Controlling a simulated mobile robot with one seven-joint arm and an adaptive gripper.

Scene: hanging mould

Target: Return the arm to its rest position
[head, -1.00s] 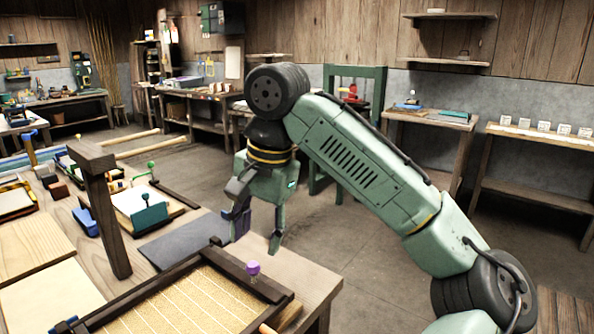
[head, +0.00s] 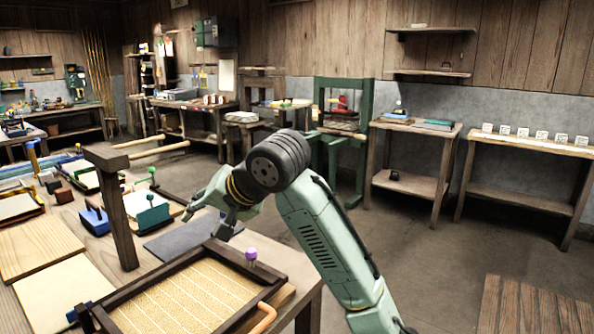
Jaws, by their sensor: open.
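My gripper (head: 207,220) is at the end of my green arm (head: 320,235), over the right side of the workbench. Its fingers point left and down, and they are spread with nothing seen between them. It is behind the framed mould (head: 190,300), near the dark grey mat (head: 185,238). The mould has a dark wooden frame and a tan ribbed surface. I cannot tell how high the fingertips are above the bench.
A dark wooden post (head: 117,225) with a crosspiece rises from the bench left of my gripper. A green press frame (head: 345,130) and side tables (head: 410,150) stand along the back wall.

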